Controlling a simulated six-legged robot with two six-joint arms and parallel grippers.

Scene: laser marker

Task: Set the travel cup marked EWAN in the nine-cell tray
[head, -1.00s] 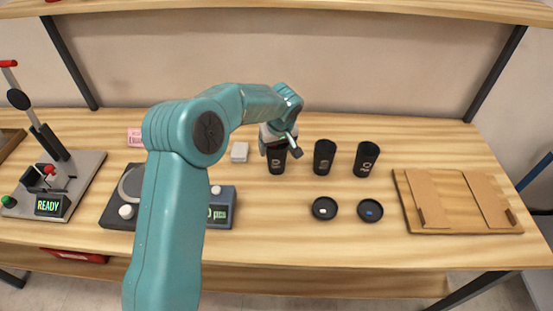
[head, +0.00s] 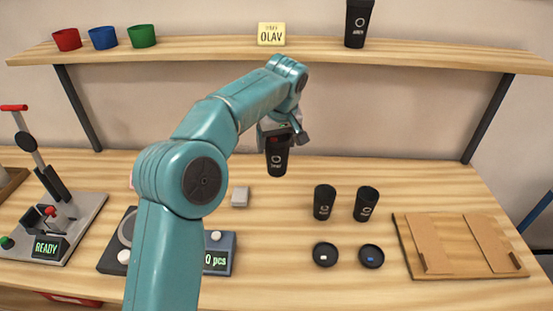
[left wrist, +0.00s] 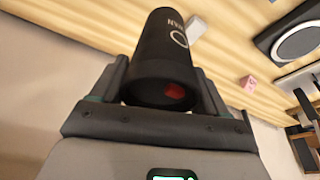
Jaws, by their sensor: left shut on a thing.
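My left gripper (head: 279,136) is shut on a black travel cup (head: 277,160) and holds it upright in the air, above the back of the table. In the left wrist view the cup (left wrist: 165,50) sits between the two fingers (left wrist: 160,85), with a red spot at its near end. Its white lettering is partly readable there and seems to end in "AN". Two similar black cups stand on the table, a middle one (head: 324,202) and a right one (head: 366,204); their names are too small to read. I cannot make out a nine-cell tray. My right gripper is out of view.
Two black lids (head: 325,254) lie in front of the standing cups. A wooden board (head: 408,262) with cardboard panels is at right. A scale (head: 220,252) and a press reading READY (head: 85,225) are at left. The shelf (head: 200,52) above holds coloured cups and an OLAV sign (head: 271,34).

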